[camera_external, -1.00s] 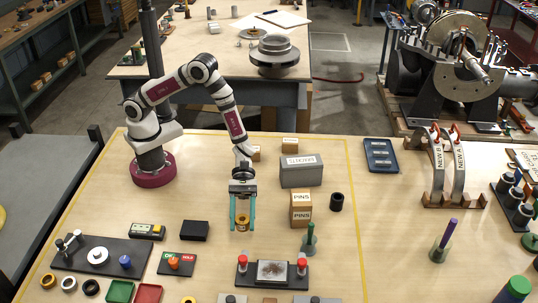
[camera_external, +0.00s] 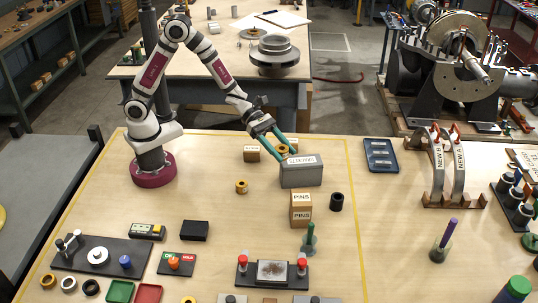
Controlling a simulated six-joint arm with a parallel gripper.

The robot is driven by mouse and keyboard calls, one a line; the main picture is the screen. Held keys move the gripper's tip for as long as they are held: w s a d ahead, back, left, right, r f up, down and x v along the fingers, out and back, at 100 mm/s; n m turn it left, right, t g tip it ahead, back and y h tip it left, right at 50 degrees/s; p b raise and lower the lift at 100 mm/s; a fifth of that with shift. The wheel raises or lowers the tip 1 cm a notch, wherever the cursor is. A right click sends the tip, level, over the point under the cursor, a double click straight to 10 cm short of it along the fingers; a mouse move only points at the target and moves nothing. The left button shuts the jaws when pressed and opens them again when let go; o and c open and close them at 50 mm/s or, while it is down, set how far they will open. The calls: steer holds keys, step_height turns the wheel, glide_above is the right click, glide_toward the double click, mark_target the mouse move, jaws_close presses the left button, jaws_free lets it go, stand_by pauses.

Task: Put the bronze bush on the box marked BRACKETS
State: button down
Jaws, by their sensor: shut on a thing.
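My gripper (camera_external: 291,153) has teal fingers that slant down to the right, and it is shut on a bronze bush (camera_external: 282,149). The bush appears at the upper left of the grey box marked BRACKETS (camera_external: 301,177), over or just behind its top edge. I cannot tell whether it touches the box. The box has a white label on top, partly covered by the fingers. A second bronze-coloured bush (camera_external: 241,187) stands on the table to the left of the box.
A blue tray (camera_external: 380,155) lies to the right. The table left of the second bush is clear.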

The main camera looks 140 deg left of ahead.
steer(key=s+a+r+n+y, duration=0.1)
steer(key=s+a, duration=0.1)
steer(key=a, duration=0.1)
glide_above(300, 156)
steer(key=shift+y, duration=0.3)
step_height(300, 156, down, 6)
steer(key=shift+a+f, duration=0.1)
steer(key=shift+s+a+f, duration=0.1)
steer(key=shift+a+f, duration=0.1)
steer(key=shift+f, duration=0.9)
steer(key=shift+a+f, duration=0.2)
steer(key=shift+f, duration=0.9)
steer(key=shift+c, duration=1.4)
jaws_free()
steer(key=shift+f, duration=0.15)
